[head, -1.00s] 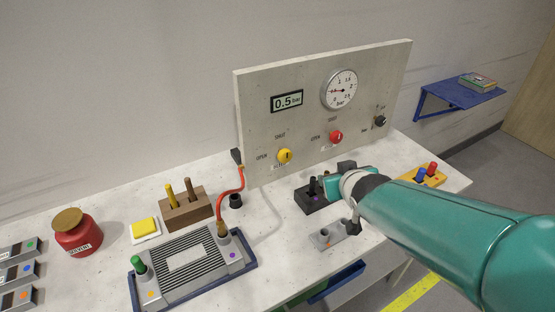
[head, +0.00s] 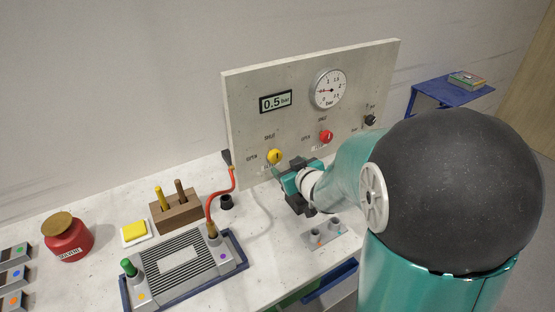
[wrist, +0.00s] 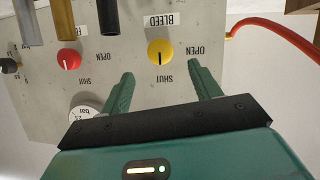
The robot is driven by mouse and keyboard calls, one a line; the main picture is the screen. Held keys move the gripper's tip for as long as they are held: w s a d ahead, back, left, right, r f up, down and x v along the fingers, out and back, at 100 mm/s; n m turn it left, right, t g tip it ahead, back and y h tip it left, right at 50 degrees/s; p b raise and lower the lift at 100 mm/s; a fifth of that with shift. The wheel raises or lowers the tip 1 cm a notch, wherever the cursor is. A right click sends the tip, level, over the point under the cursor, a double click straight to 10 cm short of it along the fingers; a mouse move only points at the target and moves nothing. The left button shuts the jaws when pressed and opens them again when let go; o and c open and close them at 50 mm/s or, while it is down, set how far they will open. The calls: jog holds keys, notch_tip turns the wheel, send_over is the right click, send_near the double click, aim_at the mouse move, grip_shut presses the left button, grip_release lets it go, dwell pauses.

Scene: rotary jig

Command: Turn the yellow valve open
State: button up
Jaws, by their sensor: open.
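The yellow valve (head: 274,157) is a round knob low on the left of the upright grey panel (head: 243,110). In the wrist view the yellow valve (wrist: 160,52) appears upside down, with labels reading BLEED, OPEN and SHUT around it. A dark mark on the knob points toward the BLEED–SHUT line, between OPEN and the other side. My gripper (head: 282,172) is just in front of the panel, below and right of the knob in the head view. In the wrist view my gripper (wrist: 157,80) is open, its green fingers on either side of the knob's line, with nothing between them.
A red knob (head: 326,137) and a black knob (head: 370,120) are to the right on the panel, with a gauge (head: 329,89) and a 0.5 bar display (head: 276,101) above. A red hose (head: 211,205) runs left of the panel. A wooden block (head: 176,212) stands farther left.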

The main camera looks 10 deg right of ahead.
aim_at(277, 158)
jog(key=x, duration=0.8)
jog(key=c, duration=1)
